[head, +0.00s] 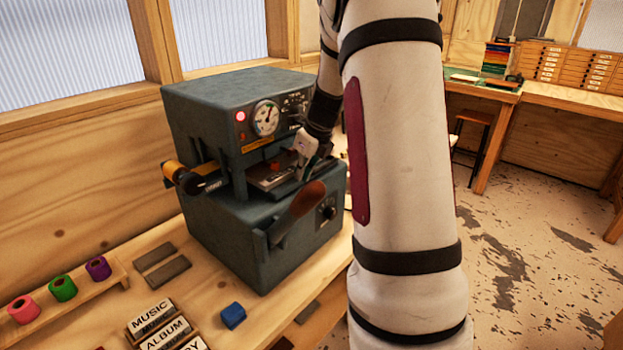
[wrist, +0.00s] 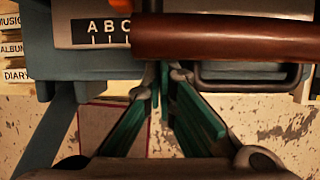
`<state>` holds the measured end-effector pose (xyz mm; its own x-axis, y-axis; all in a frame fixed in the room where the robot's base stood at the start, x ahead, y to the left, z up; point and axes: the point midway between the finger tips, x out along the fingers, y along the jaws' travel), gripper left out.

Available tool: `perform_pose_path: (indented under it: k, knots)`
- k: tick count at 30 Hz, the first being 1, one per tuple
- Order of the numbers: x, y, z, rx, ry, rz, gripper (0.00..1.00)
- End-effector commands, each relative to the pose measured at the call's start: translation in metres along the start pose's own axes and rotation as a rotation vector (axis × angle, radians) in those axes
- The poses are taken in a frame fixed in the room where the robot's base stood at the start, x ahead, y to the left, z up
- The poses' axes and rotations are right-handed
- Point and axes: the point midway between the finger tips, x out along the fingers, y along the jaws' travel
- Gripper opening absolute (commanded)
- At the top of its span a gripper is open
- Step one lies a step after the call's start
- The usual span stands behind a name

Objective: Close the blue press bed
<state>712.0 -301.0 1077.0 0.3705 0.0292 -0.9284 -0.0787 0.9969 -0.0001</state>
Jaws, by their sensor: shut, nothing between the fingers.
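The blue-grey press (head: 240,110) stands on the wooden bench against the wall. Its bed (head: 262,172) shows in the slot between the upper and lower housings; how far it sticks out is hard to tell. In the wrist view, a dark plate with the letters ABC (wrist: 105,30) lies at the top, and a black loop handle (wrist: 250,82) is at right. The brown lever grip (wrist: 230,38) crosses in front; it also shows in the head view (head: 302,197). My gripper (wrist: 163,74) is shut and empty, its tips close to the press front, left of the loop handle. Contact is unclear.
My arm hides the press's right side in the head view. A brass-coloured roll (head: 182,177) sticks out at the press's left. Coloured foil rolls (head: 63,288), word blocks (head: 165,340) and a small blue block (head: 233,315) lie on the bench. Open floor is at right.

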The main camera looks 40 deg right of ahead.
Motion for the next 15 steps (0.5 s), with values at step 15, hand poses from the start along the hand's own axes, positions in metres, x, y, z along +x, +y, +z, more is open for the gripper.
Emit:
perform_pose_path:
  k: [15]
  knots:
    - [0.0018, 0.0002, 0.0073, -0.001, -0.004, -0.001, 0.00]
